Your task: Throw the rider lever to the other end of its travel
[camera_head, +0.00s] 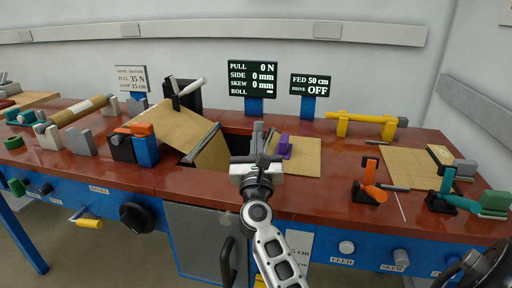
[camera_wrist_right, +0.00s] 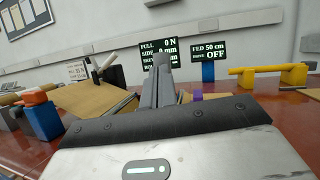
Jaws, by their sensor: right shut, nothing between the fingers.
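No lever is labelled as the rider lever. A lever with a pale grip (camera_head: 190,87) leans up to the right from a dark stand (camera_head: 184,97), behind the sloping tan sheet; its dark stand also shows in the right wrist view (camera_wrist_right: 118,74). My right gripper (camera_head: 264,134) is over the bench in the middle, near the dark opening, right of and nearer than that lever. Its grey fingers are together and empty, also in the right wrist view (camera_wrist_right: 162,75). They appear apart from the lever. My left gripper is not in view.
A tan sheet (camera_head: 172,127) slopes beside the opening, with an orange-and-blue block (camera_head: 146,150) left of it. A purple block (camera_head: 284,145) stands on a tan board at right. Orange (camera_head: 370,180) and teal (camera_head: 447,187) levers stand further right. Display panels (camera_head: 252,79) rise behind.

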